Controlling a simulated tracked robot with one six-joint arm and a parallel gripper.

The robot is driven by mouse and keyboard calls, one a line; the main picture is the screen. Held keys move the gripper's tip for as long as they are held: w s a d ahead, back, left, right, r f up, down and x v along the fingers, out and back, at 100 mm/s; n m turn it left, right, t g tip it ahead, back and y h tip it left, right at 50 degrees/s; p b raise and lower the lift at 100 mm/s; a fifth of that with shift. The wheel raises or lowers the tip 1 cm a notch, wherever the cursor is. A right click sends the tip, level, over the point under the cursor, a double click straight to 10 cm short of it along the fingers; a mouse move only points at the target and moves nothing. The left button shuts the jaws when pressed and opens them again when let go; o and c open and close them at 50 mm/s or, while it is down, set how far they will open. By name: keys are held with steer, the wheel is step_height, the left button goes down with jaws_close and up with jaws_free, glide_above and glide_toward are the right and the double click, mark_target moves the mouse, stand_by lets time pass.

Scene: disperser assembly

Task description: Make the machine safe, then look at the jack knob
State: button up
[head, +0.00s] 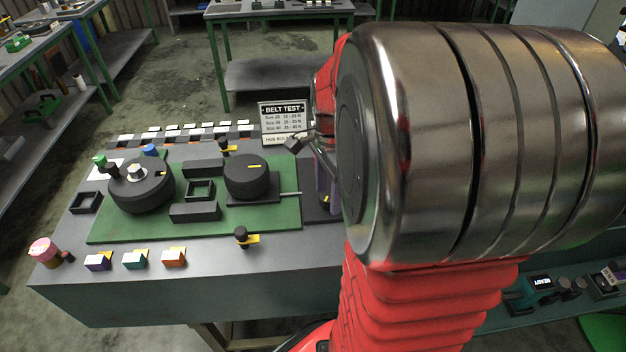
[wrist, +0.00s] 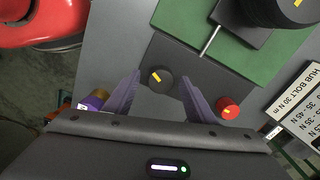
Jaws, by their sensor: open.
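In the wrist view my gripper (wrist: 160,88) is open, its purple fingers apart on either side of a black knob with a yellow mark (wrist: 160,77). This knob sits on a dark plate in line with a thin metal rod (wrist: 211,40); it may be the jack knob. I cannot tell whether the fingers touch it. A red knob with a yellow mark (wrist: 228,108) is right of the right finger. In the head view my arm hides the red knob and most of the gripper. The machine's green plate (head: 120,230) carries two black wheels (head: 141,186) (head: 246,175).
The "BELT TEST" sign (head: 284,123) stands behind the plate. Black knobs on yellow plates (head: 241,236) (head: 224,146) are at the front and back. Purple, teal and orange blocks (head: 134,260) line the front edge, with a pink-topped cylinder (head: 43,250) at the left corner.

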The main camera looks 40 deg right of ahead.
steer(key=shift+f, duration=0.85)
